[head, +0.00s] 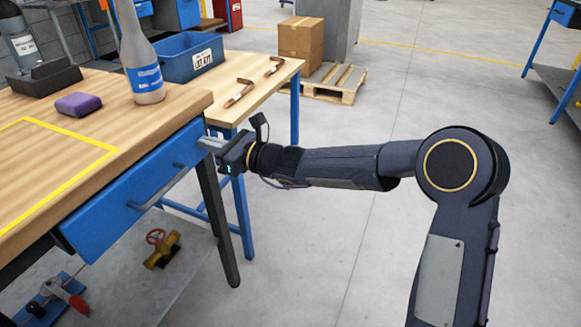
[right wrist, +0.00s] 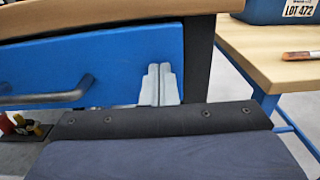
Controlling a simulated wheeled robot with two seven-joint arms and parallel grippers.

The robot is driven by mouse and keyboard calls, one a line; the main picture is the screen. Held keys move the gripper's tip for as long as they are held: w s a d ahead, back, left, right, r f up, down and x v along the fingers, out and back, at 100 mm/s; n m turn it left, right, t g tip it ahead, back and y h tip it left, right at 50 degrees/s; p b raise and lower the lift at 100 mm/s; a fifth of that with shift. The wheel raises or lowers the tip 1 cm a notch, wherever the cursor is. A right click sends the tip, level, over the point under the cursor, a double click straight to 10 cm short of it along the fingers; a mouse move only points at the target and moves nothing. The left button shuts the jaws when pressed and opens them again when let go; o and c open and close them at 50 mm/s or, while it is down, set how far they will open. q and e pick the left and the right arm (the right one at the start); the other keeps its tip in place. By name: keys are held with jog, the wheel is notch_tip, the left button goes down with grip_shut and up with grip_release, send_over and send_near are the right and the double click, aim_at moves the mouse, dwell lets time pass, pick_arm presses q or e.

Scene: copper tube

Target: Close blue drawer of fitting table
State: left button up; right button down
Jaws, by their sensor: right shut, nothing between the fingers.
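The blue drawer (head: 135,192) is under the wooden top of the fitting table (head: 180,107), with a dark bar handle (head: 157,188) on its front. In the head view its front stands close below the table edge; I cannot tell whether a small gap is left. My right gripper (head: 207,143) is shut and empty at the right end of the drawer front. In the right wrist view its two fingertips (right wrist: 158,85) are together against or just before the blue front (right wrist: 100,65), right of the handle (right wrist: 45,98). My left gripper is not in view.
On the table are a bottle (head: 143,65), a purple block (head: 78,104) and a dark tray (head: 45,78). A second table behind holds a blue bin (head: 187,62) and copper tubes (head: 240,93). A lower shelf holds a brass valve (head: 162,249).

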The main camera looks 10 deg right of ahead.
jog(key=x, duration=0.3)
jog(key=shift+a, duration=0.15)
jog(key=shift+w+a, duration=0.1)
jog(key=shift+r, duration=0.15)
jog(key=shift+r, duration=0.1)
